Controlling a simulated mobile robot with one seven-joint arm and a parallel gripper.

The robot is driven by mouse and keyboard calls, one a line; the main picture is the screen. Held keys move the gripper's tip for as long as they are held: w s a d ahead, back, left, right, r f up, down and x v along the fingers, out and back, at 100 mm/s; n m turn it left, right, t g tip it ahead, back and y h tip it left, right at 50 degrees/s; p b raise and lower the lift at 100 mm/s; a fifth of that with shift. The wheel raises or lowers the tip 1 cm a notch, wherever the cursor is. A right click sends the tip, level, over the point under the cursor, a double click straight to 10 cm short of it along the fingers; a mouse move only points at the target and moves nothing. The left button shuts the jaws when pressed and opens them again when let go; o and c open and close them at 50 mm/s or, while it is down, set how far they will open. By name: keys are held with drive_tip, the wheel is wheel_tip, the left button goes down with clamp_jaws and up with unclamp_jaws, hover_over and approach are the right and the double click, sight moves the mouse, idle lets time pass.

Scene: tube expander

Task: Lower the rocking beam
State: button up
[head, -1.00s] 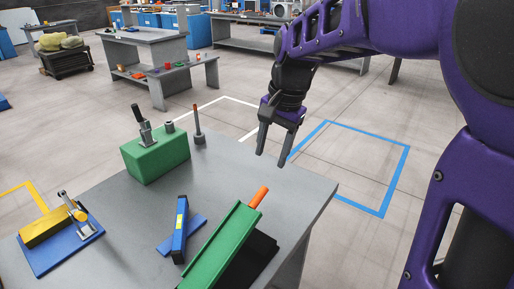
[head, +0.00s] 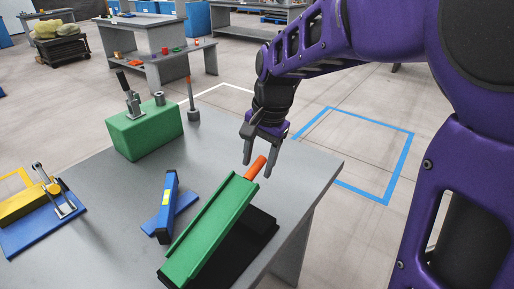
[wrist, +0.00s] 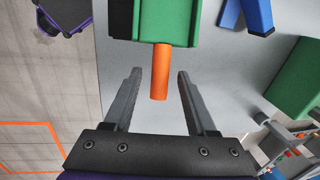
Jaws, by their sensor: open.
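A long green channel-shaped beam (head: 212,230) with an orange handle (head: 256,167) at its far end stands tilted over a black base (head: 262,236) near the table's right edge. The handle end is raised above the base. I take this as the rocking beam. My gripper (head: 257,158) is open at the handle. In the wrist view the orange handle (wrist: 160,72) lies between the two spread fingers (wrist: 159,85), with a gap on each side. The green beam end (wrist: 168,22) is just past the fingertips. I cannot tell the handle's exact height between them.
A blue beam (head: 168,200) on a blue base stands left of the green beam. A green block (head: 146,135) with a clamp, an upright rod (head: 190,95) and a blue plate with a yellow block (head: 22,204) are farther left. Bare grey tabletop (head: 110,200) lies between.

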drive_tip(key=shift+c, duration=0.2)
drive_tip(key=shift+f, duration=0.1)
clamp_jaws()
idle(1.3)
